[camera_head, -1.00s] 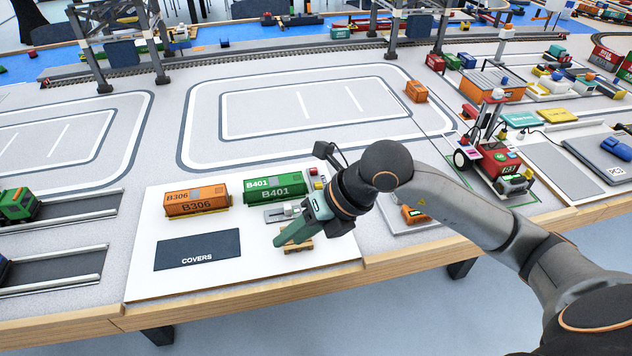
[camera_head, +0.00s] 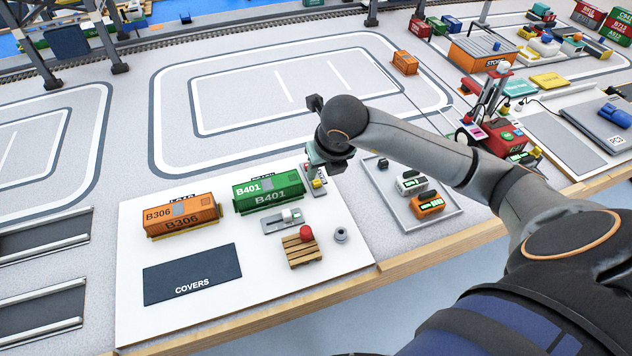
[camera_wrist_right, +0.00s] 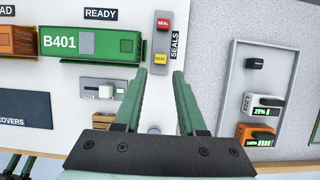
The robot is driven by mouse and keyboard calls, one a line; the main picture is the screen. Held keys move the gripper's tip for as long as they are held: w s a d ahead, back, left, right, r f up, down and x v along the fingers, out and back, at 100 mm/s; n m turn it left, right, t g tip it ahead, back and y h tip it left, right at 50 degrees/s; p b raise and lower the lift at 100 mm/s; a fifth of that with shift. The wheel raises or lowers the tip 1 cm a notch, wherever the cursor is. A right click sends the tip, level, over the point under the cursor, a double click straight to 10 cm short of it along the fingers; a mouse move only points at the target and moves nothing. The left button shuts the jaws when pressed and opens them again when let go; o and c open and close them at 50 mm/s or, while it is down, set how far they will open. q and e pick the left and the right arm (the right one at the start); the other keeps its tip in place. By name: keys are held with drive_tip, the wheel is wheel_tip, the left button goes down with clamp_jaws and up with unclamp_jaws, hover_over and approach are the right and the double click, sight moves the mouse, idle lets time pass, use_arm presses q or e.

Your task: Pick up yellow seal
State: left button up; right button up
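The yellow seal (camera_wrist_right: 161,57) sits on the grey seal strip beside the SEALS label, just below the red seal (camera_wrist_right: 162,22) in the right wrist view. In the head view the yellow seal (camera_head: 317,184) shows just below my right gripper (camera_head: 319,172). In the right wrist view my right gripper (camera_wrist_right: 160,73) is open and empty, its two green fingers apart. The yellow seal shows just beyond the fingertips, lined up with the gap between them. I cannot tell the height of the fingers above it.
On the white board, the green container B401 (camera_head: 268,193) and orange container B306 (camera_head: 182,215) stand left of the strip. A wooden pallet (camera_head: 301,255) with a red knob (camera_head: 306,233) lies nearer. A grey tray (camera_head: 408,222) holding small devices lies to the right.

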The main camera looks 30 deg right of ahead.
sight(317, 181)
drive_tip(key=shift+x, duration=3.05)
drive_tip(key=shift+w+d+r, duration=0.1)
clamp_jaws()
